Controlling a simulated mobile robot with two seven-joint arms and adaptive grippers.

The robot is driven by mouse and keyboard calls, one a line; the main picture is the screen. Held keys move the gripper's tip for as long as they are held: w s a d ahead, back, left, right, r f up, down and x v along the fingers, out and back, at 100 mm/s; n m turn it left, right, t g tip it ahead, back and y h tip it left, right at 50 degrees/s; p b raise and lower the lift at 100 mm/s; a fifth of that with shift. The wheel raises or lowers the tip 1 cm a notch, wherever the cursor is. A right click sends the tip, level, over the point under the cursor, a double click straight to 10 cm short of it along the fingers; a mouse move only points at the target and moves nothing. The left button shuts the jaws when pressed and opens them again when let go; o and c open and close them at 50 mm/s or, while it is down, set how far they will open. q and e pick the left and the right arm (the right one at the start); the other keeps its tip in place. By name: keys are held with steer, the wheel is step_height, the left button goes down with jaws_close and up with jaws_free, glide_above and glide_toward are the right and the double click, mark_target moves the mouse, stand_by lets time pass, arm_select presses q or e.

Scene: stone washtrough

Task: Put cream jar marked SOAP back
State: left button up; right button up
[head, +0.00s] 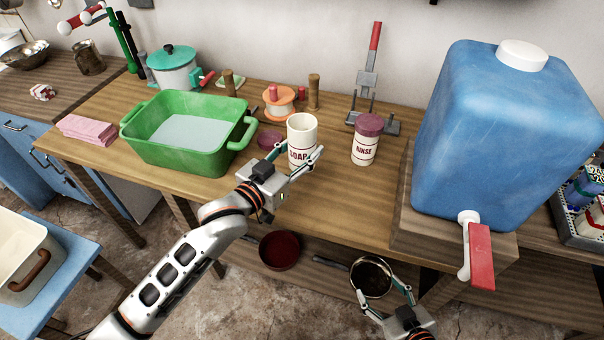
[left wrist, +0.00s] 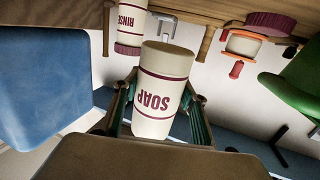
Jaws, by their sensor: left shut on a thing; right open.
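The cream jar marked SOAP (head: 302,132) stands upright with an open top and dark red bands. It also shows large in the left wrist view (left wrist: 162,90), where its label reads upside down. My left gripper (head: 294,164) is shut on it from the front, one finger on each side. I cannot tell whether its base touches the wooden table (head: 330,205). A dark red lid-like disc (head: 270,140) lies just left of the jar. My right gripper (head: 383,292) is open and empty, low in front of the table, near a pan (head: 371,277).
A cream RINSE jar (head: 366,142) with a dark red lid stands to the right. A green basin (head: 185,133) of water is at left, a blue tank (head: 490,130) with a red tap at right. An orange spool (head: 279,103) stands behind. The table's front middle is clear.

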arm_select(q)
steer(key=shift+f+b, duration=0.65)
steer(key=shift+f, duration=3.2)
steer(key=shift+f, duration=0.1)
steer(key=o, duration=1.2)
steer(key=shift+o, duration=0.2)
steer(key=shift+s+a, duration=0.1)
steer(key=shift+s, duration=0.05)
steer(key=v, duration=1.1)
steer(key=shift+s+a+p, duration=0.25)
steer(key=shift+p, duration=0.05)
